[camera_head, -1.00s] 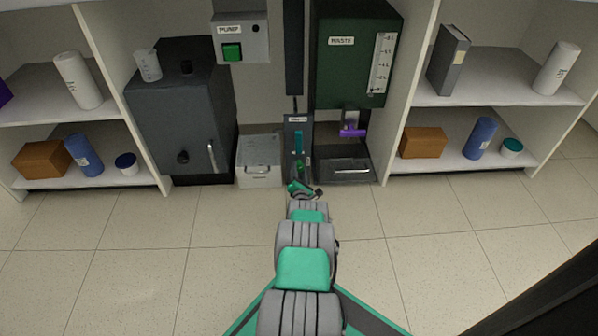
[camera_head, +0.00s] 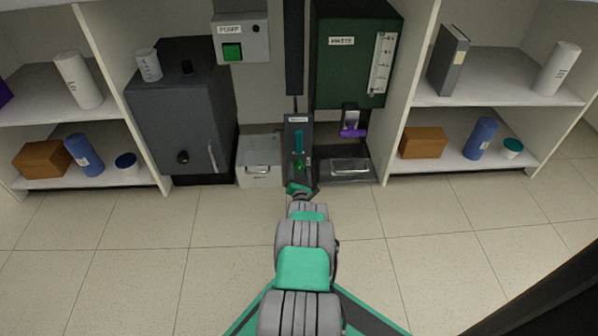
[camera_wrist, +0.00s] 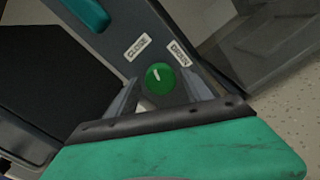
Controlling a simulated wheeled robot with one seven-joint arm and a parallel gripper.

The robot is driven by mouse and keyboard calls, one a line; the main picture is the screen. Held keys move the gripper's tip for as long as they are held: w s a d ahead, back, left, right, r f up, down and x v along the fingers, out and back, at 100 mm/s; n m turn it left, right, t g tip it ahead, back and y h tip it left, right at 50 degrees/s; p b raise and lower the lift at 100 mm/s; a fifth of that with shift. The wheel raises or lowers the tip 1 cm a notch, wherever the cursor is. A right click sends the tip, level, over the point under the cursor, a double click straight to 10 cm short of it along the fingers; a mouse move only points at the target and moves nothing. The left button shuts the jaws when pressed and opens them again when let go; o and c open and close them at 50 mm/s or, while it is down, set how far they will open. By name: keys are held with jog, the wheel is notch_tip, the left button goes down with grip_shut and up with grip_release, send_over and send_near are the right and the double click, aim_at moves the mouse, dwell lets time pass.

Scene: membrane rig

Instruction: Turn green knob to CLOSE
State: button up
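The green knob (camera_wrist: 158,78) is round with a white pointer mark and sits on a dark panel. In the wrist view the mark points up, between the CLOSE label (camera_wrist: 138,46) on the left and the DRAIN label (camera_wrist: 180,53) on the right. My gripper (camera_wrist: 160,88) is open, with one grey finger on each side of the knob and small gaps visible. I cannot tell whether the fingertips reach around it. In the head view the knob (camera_head: 299,167) shows just beyond my gripper (camera_head: 300,187).
A teal part (camera_head: 299,143) stands above the knob on the same narrow panel. A grey bin (camera_head: 258,172) is to the left. The green waste tank (camera_head: 345,75), with a purple handle (camera_head: 353,133) below it, is to the right. The floor in front is clear.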

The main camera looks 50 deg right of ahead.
jog(key=shift+o, duration=0.5)
jog(key=shift+s, duration=0.1)
jog(key=shift+s+a+r+p, duration=0.1)
jog(key=shift+s+a+p, duration=0.15)
jog(key=shift+p, duration=0.3)
jog(key=p+v, duration=0.6)
jog(key=v, duration=0.1)
jog(key=shift+p, duration=0.3)
jog(key=shift+a, duration=0.1)
jog(key=shift+c, duration=0.5)
grip_shut()
